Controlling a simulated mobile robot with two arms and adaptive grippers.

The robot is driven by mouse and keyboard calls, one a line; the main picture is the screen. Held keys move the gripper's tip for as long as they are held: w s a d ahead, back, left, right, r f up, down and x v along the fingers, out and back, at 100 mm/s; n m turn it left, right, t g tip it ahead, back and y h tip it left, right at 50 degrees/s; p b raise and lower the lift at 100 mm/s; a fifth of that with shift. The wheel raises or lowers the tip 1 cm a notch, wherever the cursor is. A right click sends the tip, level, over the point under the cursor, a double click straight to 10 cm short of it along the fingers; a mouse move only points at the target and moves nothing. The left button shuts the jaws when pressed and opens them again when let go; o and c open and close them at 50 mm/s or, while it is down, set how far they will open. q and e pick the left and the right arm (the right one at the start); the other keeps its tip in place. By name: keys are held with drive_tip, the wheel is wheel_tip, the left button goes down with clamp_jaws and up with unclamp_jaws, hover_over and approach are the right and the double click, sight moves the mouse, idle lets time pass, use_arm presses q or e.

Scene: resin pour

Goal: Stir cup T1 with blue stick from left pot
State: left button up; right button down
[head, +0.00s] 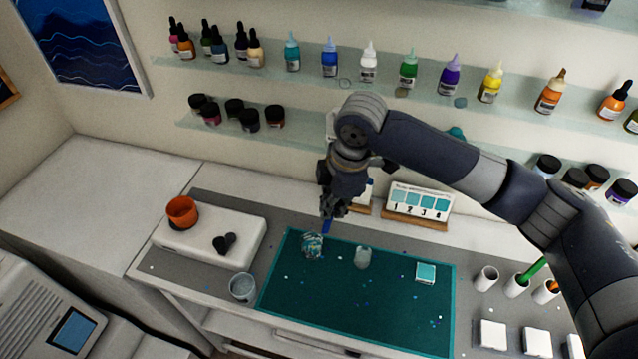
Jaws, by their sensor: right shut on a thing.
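My right gripper (331,212) points down over the back left of the teal mat, shut on a blue stick (327,227). The stick's lower end is just above or at the rim of a clear cup with teal and brown streaks (312,246); I cannot tell whether its tip is inside. A second cup, clear and pale (362,257), stands to the right on the mat. No cup label is readable. The left pot (487,279) shows no stick. The middle pot (516,286) holds a green stick, the right pot (544,292) an orange one. My left gripper is out of view.
The teal mat (350,310) bears a small teal-topped block (426,273) and scattered specks. A glass jar (242,288) stands left of it. An orange cup (182,212) sits on a white box (205,243). A numbered swatch card (418,202) and bottle shelves are behind.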

sight(325, 226)
drive_tip(key=shift+w+a+r+n+p, duration=0.3)
drive_tip(key=shift+a+n, duration=0.2)
drive_tip(key=shift+n, duration=0.1)
drive_tip(key=shift+w+a+r+n+p, duration=0.2)
drive_tip(key=shift+w+a+r+n, duration=0.05)
drive_tip(key=shift+a+n, duration=0.3)
drive_tip(key=shift+n+g, duration=0.3)
drive_tip(key=shift+n, duration=0.45)
drive_tip(key=f+b, duration=0.5)
drive_tip(key=shift+d+f, duration=0.2)
drive_tip(key=shift+d, duration=0.2)
drive_tip(key=shift+a+f, duration=0.1)
drive_tip(key=shift+f, duration=0.15)
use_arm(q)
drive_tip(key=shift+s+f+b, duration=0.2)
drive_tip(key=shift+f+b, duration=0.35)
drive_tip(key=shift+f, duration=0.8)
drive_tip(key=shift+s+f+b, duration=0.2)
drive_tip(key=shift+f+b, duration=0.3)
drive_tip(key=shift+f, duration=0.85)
use_arm(e)
wheel_tip(325, 226, down, 6)
drive_tip(key=a, duration=0.1)
drive_tip(key=shift+w+a, duration=0.15)
drive_tip(key=shift+w, duration=0.15)
